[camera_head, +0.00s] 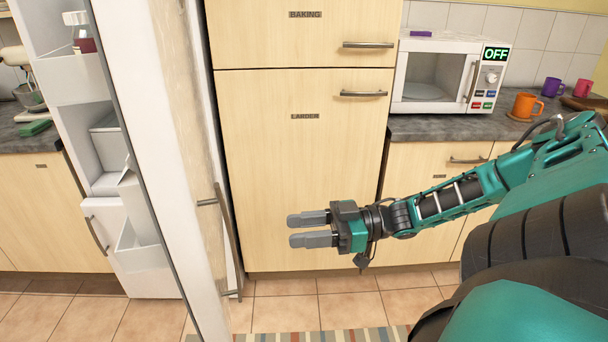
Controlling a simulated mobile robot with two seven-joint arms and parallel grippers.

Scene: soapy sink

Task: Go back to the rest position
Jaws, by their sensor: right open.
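My right gripper (309,229) is in the middle of the head view, on the arm that comes in from the right. Its two grey fingers point left, stand apart and hold nothing. It is in front of the lower larder door (290,165), to the right of the open fridge door (160,90) and its long handle (228,235). I see a gap between the fingertips and that handle. My left gripper is not in the picture.
The open fridge (105,185) shows its shelves at left. A microwave (435,75) reading OFF and an orange mug (526,106) stand on the right counter (425,127). Tiled floor (345,287) and a striped rug (345,336) lie below.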

